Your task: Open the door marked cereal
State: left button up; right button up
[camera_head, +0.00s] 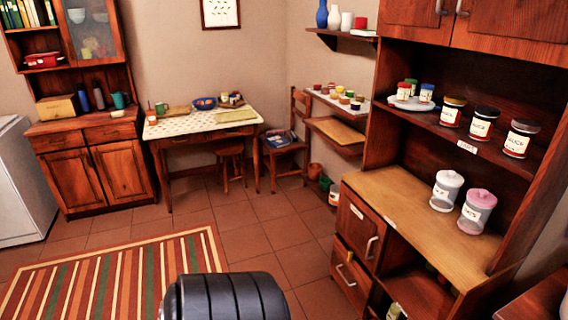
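A brown wooden hutch (480,245) stands at the right. Its lower left part has a front panel (352,232) with a metal handle (371,247) and, below it, another front panel (344,283) with a handle (345,276). Both look shut. Small white labels (356,212) are on the lower part, too small to read, so I cannot tell which door is marked cereal. Upper doors (515,22) with metal handles are at the top and look shut. An open niche (420,292) is right of the lower panels. Neither gripper is in view.
Jars (477,211) stand on the hutch counter (420,205), and more jars (483,124) on its shelf. A striped rug (115,275) covers the floor at left. A table (205,125), stool (228,155) and chair (300,125) stand behind. The tiled floor (265,238) before the hutch is clear.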

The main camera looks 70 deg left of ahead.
aim_at(361, 226)
jog(key=u, duration=1.75)
